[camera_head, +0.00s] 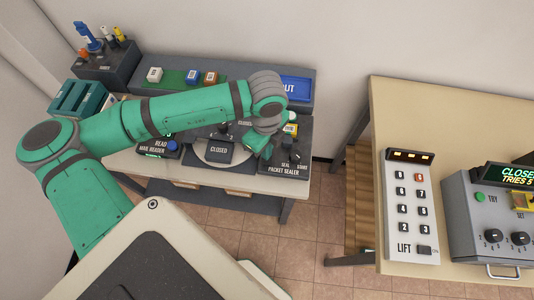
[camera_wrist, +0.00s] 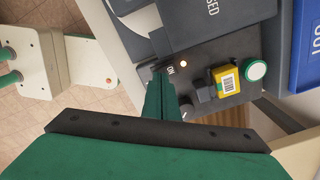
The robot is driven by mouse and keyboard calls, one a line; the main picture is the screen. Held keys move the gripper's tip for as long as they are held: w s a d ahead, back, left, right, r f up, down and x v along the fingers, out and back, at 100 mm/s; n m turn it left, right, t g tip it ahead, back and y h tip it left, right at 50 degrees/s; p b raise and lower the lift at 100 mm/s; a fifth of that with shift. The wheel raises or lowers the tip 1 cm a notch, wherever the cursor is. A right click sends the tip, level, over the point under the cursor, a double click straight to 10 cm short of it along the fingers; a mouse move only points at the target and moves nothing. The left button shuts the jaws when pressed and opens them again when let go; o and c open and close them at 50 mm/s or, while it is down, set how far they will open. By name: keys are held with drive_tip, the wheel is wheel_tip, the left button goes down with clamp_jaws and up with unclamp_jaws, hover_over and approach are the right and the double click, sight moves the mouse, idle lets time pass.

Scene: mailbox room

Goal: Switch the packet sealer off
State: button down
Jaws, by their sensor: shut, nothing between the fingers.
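The packet sealer (camera_head: 284,168) is a dark unit at the right end of the far bench, partly hidden by my arm. In the wrist view its dark panel (camera_wrist: 225,103) has a lit amber lamp (camera_wrist: 183,63) and an "ON" mark (camera_wrist: 170,69). A dark switch part (camera_wrist: 146,73) shows beside that mark; its position is unclear. My gripper (camera_wrist: 160,76) is shut and empty, its tip close beside the "ON" mark; I cannot tell whether it touches the switch. In the head view my gripper (camera_head: 262,148) is at the sealer's left side.
A yellow barcoded packet (camera_wrist: 228,80) and a green-rimmed white button (camera_wrist: 256,70) are on the sealer. The round plate marked CLOSED (camera_head: 219,150) and mail reader (camera_head: 158,149) are left of it. A blue OUT tray (camera_head: 294,89) is behind. A beige table (camera_head: 400,105) stands right.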

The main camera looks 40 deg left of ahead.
drive_tip(key=shift+f, duration=0.75)
idle(0.4)
wheel_tip(320, 180, up, 7)
idle(1.0)
idle(0.4)
